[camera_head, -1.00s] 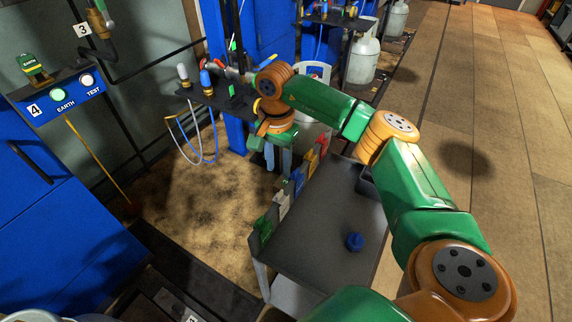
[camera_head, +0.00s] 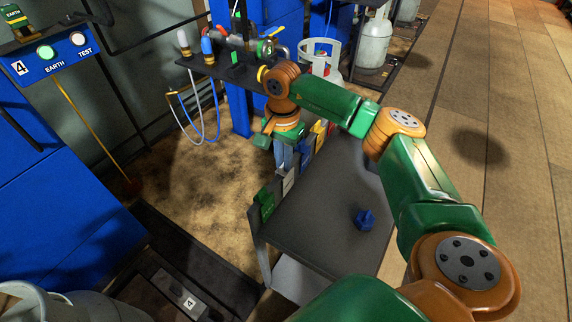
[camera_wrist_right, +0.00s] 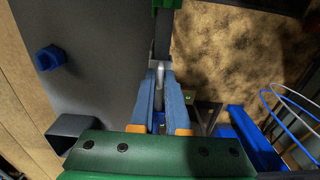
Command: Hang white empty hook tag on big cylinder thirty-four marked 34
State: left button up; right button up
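My right gripper (camera_head: 283,155) points down beside the left edge of the dark cart, where several coloured tags hang. Its blue fingers (camera_wrist_right: 159,90) stand a little apart, with a narrow pale thing between the tips; I cannot tell if they touch it. A white tag (camera_head: 288,181) hangs on the cart edge just below the fingers, between a green tag (camera_head: 265,203) and others partly hidden. Grey gas cylinders stand behind the cart (camera_head: 325,62), at the back (camera_head: 376,48) and at the bottom left (camera_head: 38,303). No number 34 is readable. My left gripper is out of view.
The dark cart top (camera_head: 325,215) holds a blue knob-like object (camera_head: 365,219). A bench (camera_head: 210,73) with valves and hanging hoses stands behind. A blue panel (camera_head: 52,55) marked 4 is at the left. Brown floor is open at the right.

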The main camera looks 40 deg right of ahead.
grip_shut()
notch_tip(320, 180, up, 4)
jog(key=p, duration=0.4)
jog(key=shift+r, duration=0.1)
